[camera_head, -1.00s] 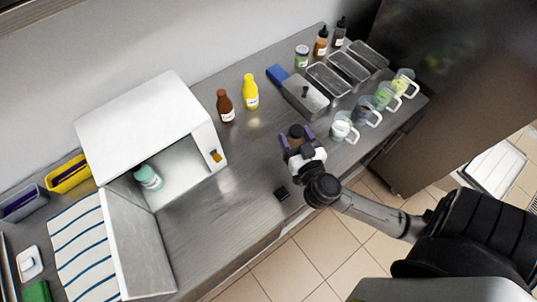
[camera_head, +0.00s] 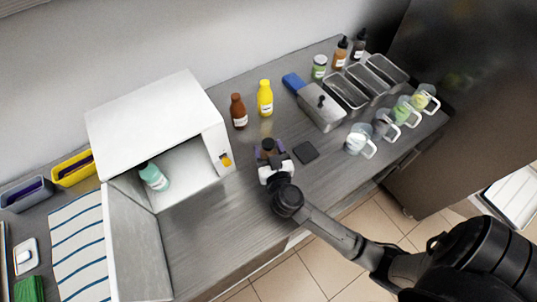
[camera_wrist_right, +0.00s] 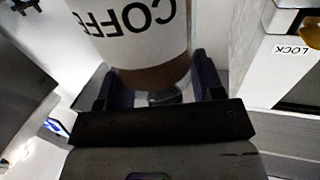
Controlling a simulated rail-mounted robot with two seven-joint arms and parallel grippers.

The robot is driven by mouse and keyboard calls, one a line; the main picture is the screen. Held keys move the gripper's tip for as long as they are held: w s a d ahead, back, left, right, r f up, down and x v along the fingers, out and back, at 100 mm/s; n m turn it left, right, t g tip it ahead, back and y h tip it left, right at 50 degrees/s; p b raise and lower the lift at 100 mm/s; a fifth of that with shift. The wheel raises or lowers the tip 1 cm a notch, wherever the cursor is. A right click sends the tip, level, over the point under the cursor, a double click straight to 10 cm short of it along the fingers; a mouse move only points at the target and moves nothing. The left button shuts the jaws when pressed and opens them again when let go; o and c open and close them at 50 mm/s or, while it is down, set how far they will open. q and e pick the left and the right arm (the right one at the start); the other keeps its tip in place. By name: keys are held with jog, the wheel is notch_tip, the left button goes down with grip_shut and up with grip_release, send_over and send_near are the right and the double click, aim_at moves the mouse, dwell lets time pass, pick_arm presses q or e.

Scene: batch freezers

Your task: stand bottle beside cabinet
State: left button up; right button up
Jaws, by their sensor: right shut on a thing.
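My right gripper (camera_head: 268,158) is shut on a bottle (camera_head: 268,146) with a brown top, over the worktop to the right of the white cabinet (camera_head: 150,115). In the right wrist view the held bottle (camera_wrist_right: 135,30) shows a white label with part of the word "COFFEE", upside down in the picture, and a brown band between the dark fingers (camera_wrist_right: 152,85). Whether its base touches the worktop is hidden. The cabinet stands open at the front, and a teal bottle (camera_head: 153,176) leans inside it. In the wrist view the cabinet's edge with a LOCK label (camera_wrist_right: 292,49) shows at right. My left gripper is not in view.
A brown bottle (camera_head: 238,112) and a yellow bottle (camera_head: 265,98) stand behind the gripper. A dark square pad (camera_head: 306,152) lies to its right. Metal bins (camera_head: 345,90) and several mugs (camera_head: 358,140) are farther right. Bare worktop (camera_head: 205,225) lies in front of the cabinet.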

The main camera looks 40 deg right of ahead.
jog(key=shift+f+b, duration=0.4)
jog(key=shift+f, duration=1)
jog(key=o, duration=1.4)
